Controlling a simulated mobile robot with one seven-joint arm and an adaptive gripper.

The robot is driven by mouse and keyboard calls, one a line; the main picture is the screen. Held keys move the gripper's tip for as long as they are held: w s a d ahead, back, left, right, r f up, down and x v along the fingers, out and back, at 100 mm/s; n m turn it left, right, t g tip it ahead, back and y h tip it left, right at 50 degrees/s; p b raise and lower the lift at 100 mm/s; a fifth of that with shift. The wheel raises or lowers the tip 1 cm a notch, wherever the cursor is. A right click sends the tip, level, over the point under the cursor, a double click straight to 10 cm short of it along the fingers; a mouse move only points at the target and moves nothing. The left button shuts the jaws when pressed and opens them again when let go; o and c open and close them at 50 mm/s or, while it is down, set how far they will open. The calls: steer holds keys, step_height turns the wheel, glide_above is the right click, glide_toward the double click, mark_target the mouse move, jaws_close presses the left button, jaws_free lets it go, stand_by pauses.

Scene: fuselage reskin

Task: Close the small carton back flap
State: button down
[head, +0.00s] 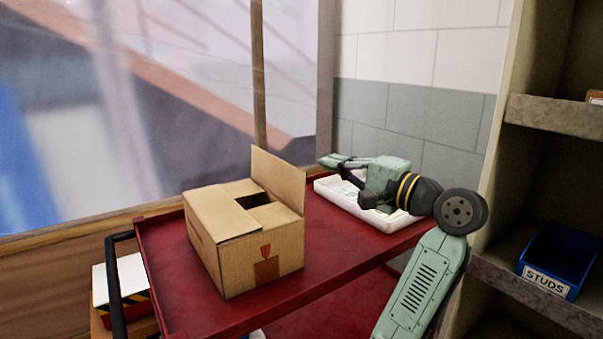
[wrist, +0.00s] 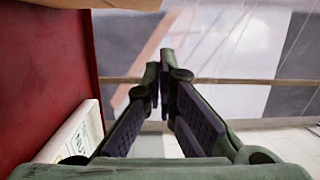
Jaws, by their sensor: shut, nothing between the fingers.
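The small cardboard carton (head: 232,245) sits on the red cart top. Its left flap (head: 215,210) lies folded down over the top. I cannot tell for certain which flap is the back one. My gripper (head: 328,161) is to the right of the carton, apart from the upright flap and above a white tray. In the wrist view its fingers (wrist: 162,62) meet at the tips and hold nothing. A strip of cardboard (wrist: 105,4) shows at that view's top edge.
The white tray (head: 330,190) lies on the cart top (head: 325,240) below my gripper. Shelves with a blue STUDS bin (head: 560,262) stand at the right. The cart has a black handle (head: 113,275) at the left. The red surface between carton and tray is clear.

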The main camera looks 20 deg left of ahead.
mark_target(275, 175)
steer(key=a+g+p, duration=0.1)
steer(key=a+p, duration=0.1)
steer(key=a, duration=0.6)
steer(key=shift+w+a+f+m, duration=0.15)
steer(key=shift+w+f+m, duration=0.15)
steer(key=shift+w+f, duration=0.1)
stand_by(0.4)
steer(key=shift+s+r+p, duration=0.2)
steer(key=shift+p, duration=0.1)
